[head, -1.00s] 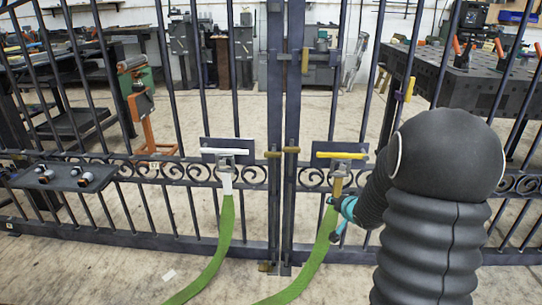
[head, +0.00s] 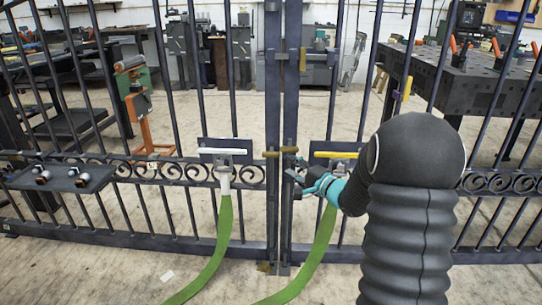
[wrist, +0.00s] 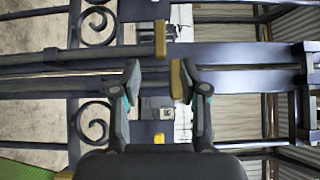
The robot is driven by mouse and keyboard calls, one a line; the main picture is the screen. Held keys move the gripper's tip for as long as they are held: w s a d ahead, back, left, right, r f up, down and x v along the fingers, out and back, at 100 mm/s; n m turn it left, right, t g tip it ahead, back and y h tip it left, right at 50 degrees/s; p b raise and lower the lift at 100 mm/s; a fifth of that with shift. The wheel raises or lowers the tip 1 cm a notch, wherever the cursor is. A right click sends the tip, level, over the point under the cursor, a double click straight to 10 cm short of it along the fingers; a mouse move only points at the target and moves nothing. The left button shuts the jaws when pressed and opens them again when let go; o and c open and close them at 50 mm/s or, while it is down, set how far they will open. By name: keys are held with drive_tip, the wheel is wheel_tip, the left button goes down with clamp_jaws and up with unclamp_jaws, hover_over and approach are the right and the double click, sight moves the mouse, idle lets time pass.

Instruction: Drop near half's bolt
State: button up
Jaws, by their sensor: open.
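The barred gate has two halves that meet at two dark upright posts in the middle. A brass bolt handle (head: 289,150) sticks out from the right post, and a second brass handle (head: 271,154) from the left post. My gripper (head: 295,175) is at the right post, just below the right handle. In the wrist view my gripper (wrist: 162,80) is open, with fingers apart. One brass handle (wrist: 178,79) shows between them, close to the right finger; the other brass handle (wrist: 160,38) lies beyond the fingertips. I cannot tell whether a finger touches the handle.
A yellow bar (head: 337,154) and a white bar (head: 219,151) sit on plates on the gate, with green straps (head: 226,224) hanging below. A dark shelf (head: 62,179) with small parts is at left. Workbenches (head: 475,85) stand behind the gate. The floor in front is mostly clear.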

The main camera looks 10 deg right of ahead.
sight(273, 156)
drive_tip(key=x, duration=1)
drive_tip(key=shift+c, duration=0.3)
clamp_jaws()
